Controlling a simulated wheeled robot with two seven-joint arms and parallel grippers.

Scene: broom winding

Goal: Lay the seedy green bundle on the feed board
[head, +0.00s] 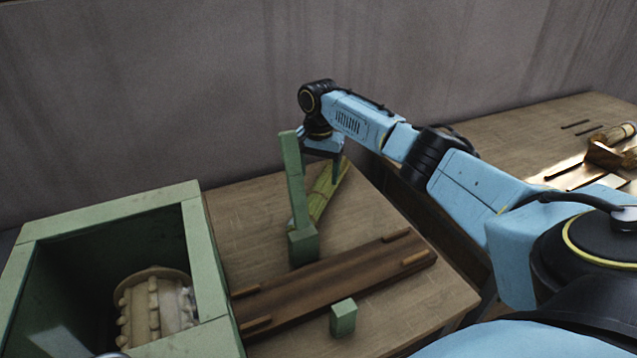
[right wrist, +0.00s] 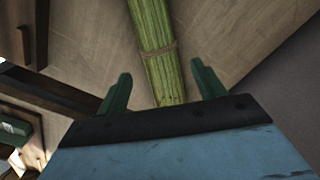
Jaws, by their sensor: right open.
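The green bundle (head: 325,192), stalk-like with a tie around it, lies slanted on the wooden table behind the green post. In the right wrist view the bundle (right wrist: 155,45) runs down between my right gripper's two spread green fingers (right wrist: 162,78), with room on both sides. My right gripper (head: 323,158) is open, over the far part of the bundle in the head view; the arm hides some of it. The dark brown feed board (head: 335,282), with small raised strips, lies bare on the table in front of the bundle. My left gripper is not in view.
A green upright post (head: 294,185) on a block stands between bundle and board. A small green block (head: 343,317) stands at the board's near side. A green open box (head: 110,213) with a pegged pale drum (head: 157,305) is at left. Another table (head: 520,135) is at right.

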